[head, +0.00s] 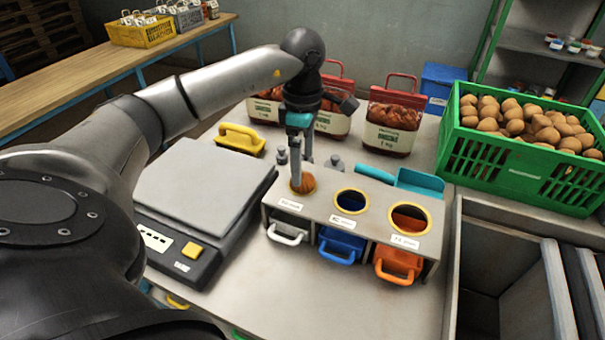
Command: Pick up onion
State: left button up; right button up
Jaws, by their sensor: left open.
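A brownish-orange round thing, which looks like an onion (305,184), sits in the left ring of a grey stand with three yellow-rimmed holes (325,213). My left gripper (296,183) points straight down over that ring. Its fingers are open and reach down to the onion, hiding part of it. I cannot tell whether they touch it. The middle and right rings show no onion. White, blue and orange drawers (398,262) sit below the rings. My right gripper is out of view.
A scale (203,185) stands left of the stand, with a yellow-handled tool (240,138) behind it. Red-topped sacks (394,115) stand behind. A green crate (518,170) of brown round produce is at right, above grey bins (552,290). The front table is clear.

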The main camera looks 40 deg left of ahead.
aim_at(308, 180)
pick_arm(q)
notch_tip(308, 180, down, 5)
jog(key=shift+a+r, duration=0.1)
jog(key=shift+a, duration=0.05)
